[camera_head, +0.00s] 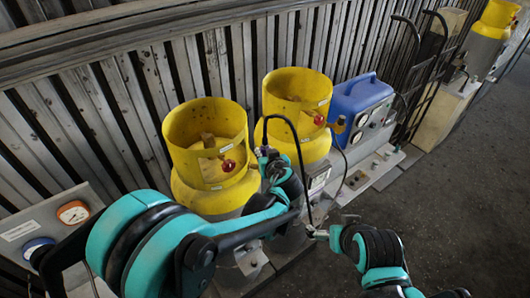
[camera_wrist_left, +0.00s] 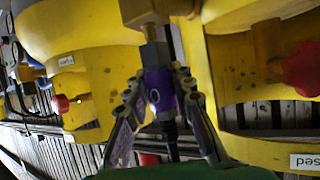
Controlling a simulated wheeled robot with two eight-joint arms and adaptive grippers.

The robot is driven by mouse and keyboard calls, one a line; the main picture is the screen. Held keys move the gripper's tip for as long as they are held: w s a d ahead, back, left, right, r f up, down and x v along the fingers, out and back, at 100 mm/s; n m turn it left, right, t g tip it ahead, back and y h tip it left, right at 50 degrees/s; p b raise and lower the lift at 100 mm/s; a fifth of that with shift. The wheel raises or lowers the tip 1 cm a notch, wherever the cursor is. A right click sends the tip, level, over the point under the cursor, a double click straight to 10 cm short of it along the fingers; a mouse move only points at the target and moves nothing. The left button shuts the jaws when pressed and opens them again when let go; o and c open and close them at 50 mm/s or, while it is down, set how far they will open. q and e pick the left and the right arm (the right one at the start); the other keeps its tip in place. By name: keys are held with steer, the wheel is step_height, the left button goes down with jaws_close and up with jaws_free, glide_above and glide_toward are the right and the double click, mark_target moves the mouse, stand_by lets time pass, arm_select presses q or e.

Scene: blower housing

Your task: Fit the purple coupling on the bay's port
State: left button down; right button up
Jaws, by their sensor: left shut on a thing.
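The purple coupling (camera_wrist_left: 161,92) is between the fingers of my left gripper (camera_wrist_left: 160,82), which is shut on it in the left wrist view. A black hose (camera_wrist_left: 170,138) runs from the coupling's near end. A grey metal fitting (camera_wrist_left: 153,52) is in line with its far end; I cannot tell whether the coupling is seated on a port. In the head view my left gripper (camera_head: 268,158) is between the two yellow collars, and the coupling is too small to make out. My right gripper (camera_head: 322,234) is lower right, apart from the coupling; its jaw state is unclear.
Yellow-collared cylinders stand left (camera_head: 207,137) and right (camera_head: 297,100), with red valve knobs (camera_head: 228,166). A blue case (camera_head: 361,105) and a black hand truck (camera_head: 428,65) are at the right. A gauge panel (camera_head: 55,222) is at the left. Floor at right is clear.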

arm_select(q)
steer(key=shift+f+b, duration=1)
steer(key=shift+f, duration=0.05)
steer(key=c, duration=1.2)
jaws_free()
steer(key=shift+r, duration=0.1)
steer(key=v, duration=1.2)
